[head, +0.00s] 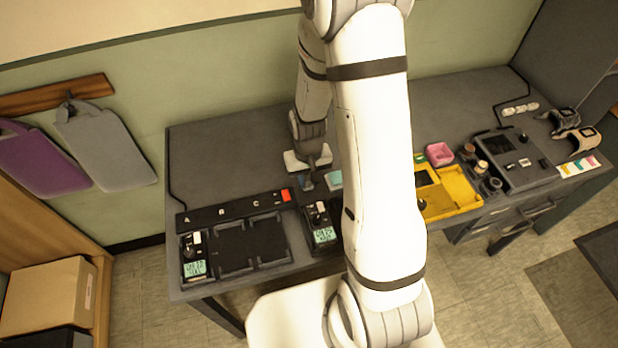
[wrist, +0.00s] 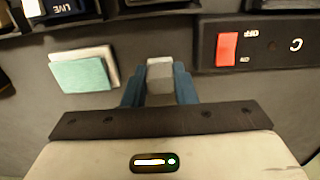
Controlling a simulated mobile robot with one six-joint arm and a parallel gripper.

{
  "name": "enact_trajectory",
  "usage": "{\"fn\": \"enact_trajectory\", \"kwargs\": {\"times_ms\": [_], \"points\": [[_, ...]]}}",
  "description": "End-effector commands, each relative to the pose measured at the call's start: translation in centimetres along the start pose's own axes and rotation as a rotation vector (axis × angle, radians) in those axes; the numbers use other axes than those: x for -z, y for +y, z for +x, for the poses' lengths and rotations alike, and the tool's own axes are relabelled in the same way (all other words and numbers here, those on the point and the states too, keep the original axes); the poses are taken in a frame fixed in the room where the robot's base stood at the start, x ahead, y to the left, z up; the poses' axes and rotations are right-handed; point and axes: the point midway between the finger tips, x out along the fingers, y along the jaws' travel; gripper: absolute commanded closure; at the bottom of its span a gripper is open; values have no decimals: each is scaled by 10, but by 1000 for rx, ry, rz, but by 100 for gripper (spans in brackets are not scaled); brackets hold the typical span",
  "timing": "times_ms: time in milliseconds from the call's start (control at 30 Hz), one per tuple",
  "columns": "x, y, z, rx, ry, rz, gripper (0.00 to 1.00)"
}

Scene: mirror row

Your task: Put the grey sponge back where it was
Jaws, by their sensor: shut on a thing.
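My gripper (wrist: 159,88) has blue fingers, shut on a small grey block, which I take for the grey sponge (wrist: 159,70). The sponge shows between the fingertips in the wrist view. In the head view my gripper (head: 307,182) is over the desk, behind the black power strip (head: 230,207) near its red switch. The sponge cannot be made out there. A teal pad (wrist: 80,75) on a whitish piece lies left of the fingers in the wrist view, and it also shows in the head view (head: 335,179). I cannot tell the sponge's height above the desk.
The power strip with its red switch (wrist: 227,48) is close on the right in the wrist view. My arm hides the middle.

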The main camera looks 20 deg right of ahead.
Motion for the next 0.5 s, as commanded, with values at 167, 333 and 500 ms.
{"fn": "enact_trajectory", "kwargs": {"times_ms": [167, 333, 500], "points": [[0, 0, 5, 0, 1, 1, 97], [0, 0, 6, 0, 1, 1, 97], [0, 0, 8, 0, 1, 1, 71]]}}
